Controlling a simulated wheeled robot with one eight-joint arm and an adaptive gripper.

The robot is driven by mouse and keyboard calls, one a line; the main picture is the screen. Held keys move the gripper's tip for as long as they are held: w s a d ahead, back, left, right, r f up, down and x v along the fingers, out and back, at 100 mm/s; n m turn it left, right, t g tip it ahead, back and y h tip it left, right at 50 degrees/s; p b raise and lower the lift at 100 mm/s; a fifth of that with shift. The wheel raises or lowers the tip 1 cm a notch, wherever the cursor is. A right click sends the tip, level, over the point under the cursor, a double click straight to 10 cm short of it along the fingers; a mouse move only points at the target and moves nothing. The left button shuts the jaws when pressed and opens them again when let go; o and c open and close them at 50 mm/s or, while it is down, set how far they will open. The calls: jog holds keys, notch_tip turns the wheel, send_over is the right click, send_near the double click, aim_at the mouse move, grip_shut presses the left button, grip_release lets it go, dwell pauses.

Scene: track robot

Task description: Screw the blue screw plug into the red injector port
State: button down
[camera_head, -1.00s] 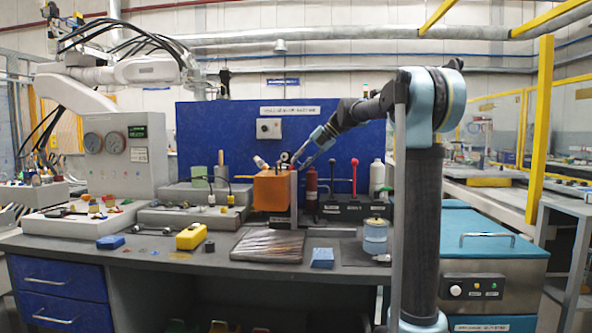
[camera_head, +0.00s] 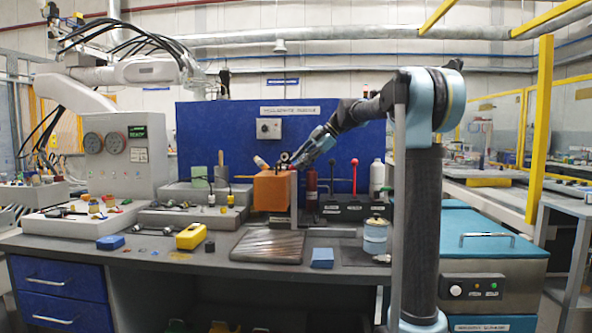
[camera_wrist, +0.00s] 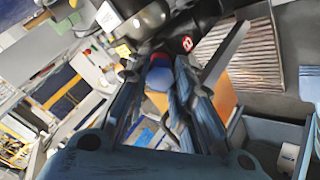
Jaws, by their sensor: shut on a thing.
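A blue screw plug (camera_wrist: 159,78) shows between my fingers in the wrist view, with a small red part (camera_wrist: 160,57), likely the red injector port, just beyond it. I cannot tell whether plug and port touch or how deep the plug sits. My gripper (camera_wrist: 168,80) is shut on the plug. In the head view, my gripper (camera_head: 293,163) reaches down from the right to just above the top of an orange block (camera_head: 271,193), which also shows in the wrist view (camera_wrist: 221,98). Plug and port are too small to make out in the head view.
A ribbed dark plate (camera_head: 268,246) lies in front of the orange block. A yellow box (camera_head: 191,237) and a blue block (camera_head: 322,258) stand on the bench. A red-knobbed lever (camera_head: 355,175) and a white bottle (camera_head: 377,178) stand to the right. A blue panel (camera_head: 225,125) is behind.

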jog(key=m, duration=0.3)
dwell(0.4)
jog(key=m, duration=0.3)
jog(key=shift+m, duration=0.4)
jog(key=m, duration=0.6)
jog(key=shift+f, duration=0.1)
jog(key=shift+m, duration=1.2)
jog(key=m, duration=1.1)
jog(key=shift+m, duration=0.5)
